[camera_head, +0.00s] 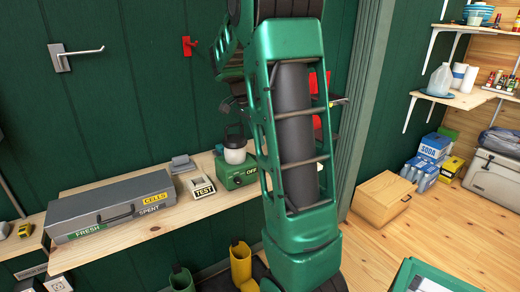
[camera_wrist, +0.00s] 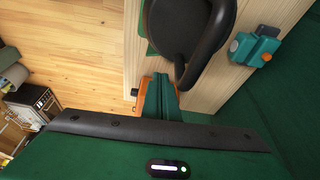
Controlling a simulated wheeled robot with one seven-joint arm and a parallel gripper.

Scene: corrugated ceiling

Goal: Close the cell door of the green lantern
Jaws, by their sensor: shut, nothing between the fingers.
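The green lantern (camera_head: 232,176) stands on the wooden shelf in the head view, with a pale globe, a dark top and an OFF label. My arm covers what lies to its right. In the wrist view the lantern's dark round top and curved handle (camera_wrist: 185,28) appear at the upper middle, with a green edge of its body to the left. I cannot make out the cell door or its angle. My gripper (camera_wrist: 164,92) is shut and empty, just below the lantern in the wrist view. I cannot tell whether it touches the lantern. The head view hides it behind my arm.
A grey cell case (camera_head: 108,208) and a TEST box (camera_head: 199,194) share the shelf (camera_head: 165,228). A teal device (camera_wrist: 255,48) lies right of the lantern. Yellow boots (camera_head: 241,266) stand below.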

